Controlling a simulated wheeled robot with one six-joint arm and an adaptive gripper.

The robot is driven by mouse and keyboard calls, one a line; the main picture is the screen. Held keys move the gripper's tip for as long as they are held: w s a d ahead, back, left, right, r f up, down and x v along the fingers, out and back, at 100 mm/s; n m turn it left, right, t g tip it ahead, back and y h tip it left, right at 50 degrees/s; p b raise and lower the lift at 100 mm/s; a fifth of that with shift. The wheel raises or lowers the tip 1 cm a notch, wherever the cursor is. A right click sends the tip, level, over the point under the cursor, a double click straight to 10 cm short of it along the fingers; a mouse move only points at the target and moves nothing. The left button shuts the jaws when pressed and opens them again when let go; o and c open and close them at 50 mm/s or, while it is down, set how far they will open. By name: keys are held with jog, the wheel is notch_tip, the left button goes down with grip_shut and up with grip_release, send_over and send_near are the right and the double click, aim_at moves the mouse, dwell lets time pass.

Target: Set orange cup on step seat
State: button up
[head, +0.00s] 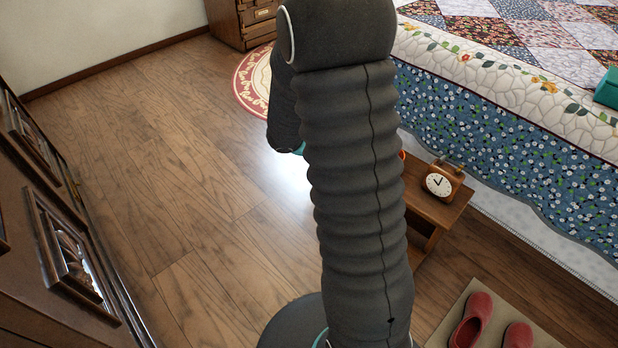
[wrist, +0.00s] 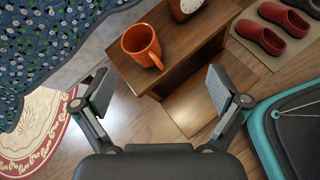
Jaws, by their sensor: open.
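The orange cup (wrist: 141,44) stands upright on the upper board of a low wooden step-like stand (wrist: 180,55), near its edge, with its handle toward my gripper. In the head view my arm hides nearly all of the cup. The stand (head: 455,207) shows there beside the bed, with a lower board beneath its top. I take this stand to be the step seat, but cannot tell which level is meant. My gripper (wrist: 160,92) is open and empty, its fingers spread on the near side of the cup and apart from it.
An alarm clock (head: 439,185) stands on the same upper board, close to the cup. The quilted bed (head: 500,110) borders the stand. Red slippers (head: 472,318) lie on a mat (head: 440,335). A round rug (head: 252,85) lies farther off. The floor at left is clear.

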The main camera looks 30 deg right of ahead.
jog(key=s+a+r+m+t+y, duration=0.3)
jog(key=s+a+r+m+y, duration=0.2)
jog(key=a, duration=0.7)
jog(key=s+a+r+m+t+y, duration=0.4)
jog(key=s+a+r+m+y, duration=0.2)
jog(key=s+a+r+m, duration=0.2)
jog(key=s+a+r, duration=0.2)
jog(key=a, duration=0.2)
jog(key=shift+a+r+y, duration=0.15)
jog(key=shift+r+y, duration=0.15)
jog(key=shift+r, duration=0.1)
